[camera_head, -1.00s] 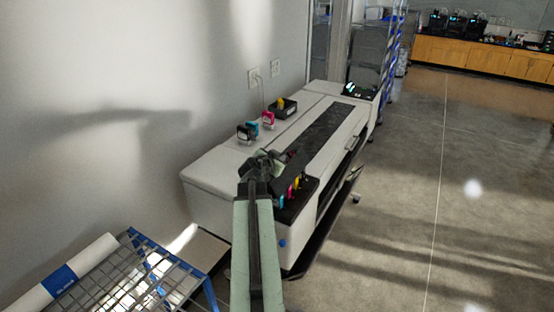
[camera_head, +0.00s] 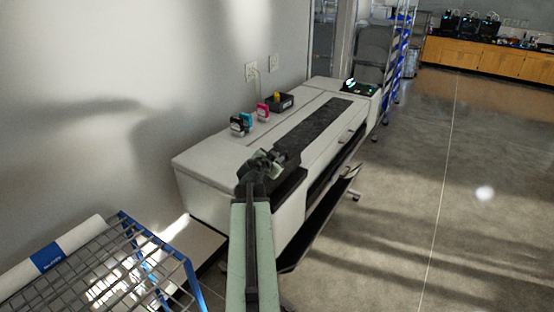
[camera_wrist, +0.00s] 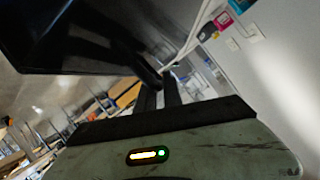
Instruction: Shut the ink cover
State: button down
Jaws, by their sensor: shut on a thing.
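The ink cover (camera_head: 290,184) is a dark panel at the near end of the white wide-format printer (camera_head: 215,165). It lies low over the ink bay, and the colored cartridges in the bay are hidden. I cannot tell whether it is fully flush. My gripper (camera_head: 266,157) is at the cover's far-left part, shut on it. In the wrist view, a large dark panel, the ink cover (camera_wrist: 75,35), fills the upper left, and my gripper's fingers (camera_wrist: 156,84) meet its edge. The fingertips are partly hidden.
A blue-framed metal rack (camera_head: 185,265) with a white roll (camera_head: 75,245) stands at lower left. The floor (camera_head: 400,210) on the right is clear.

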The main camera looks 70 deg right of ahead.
jog(key=shift+s+f+b, duration=0.35)
jog(key=shift+s+f, duration=0.15)
jog(key=shift+s, duration=0.2)
jog(key=shift+s+g, duration=0.1)
jog(key=shift+g, duration=0.2)
jog(key=c, duration=1.8)
grip_release()
jog(key=shift+o, duration=0.2)
jog(key=shift+s, duration=0.15)
jog(key=shift+w, duration=0.2)
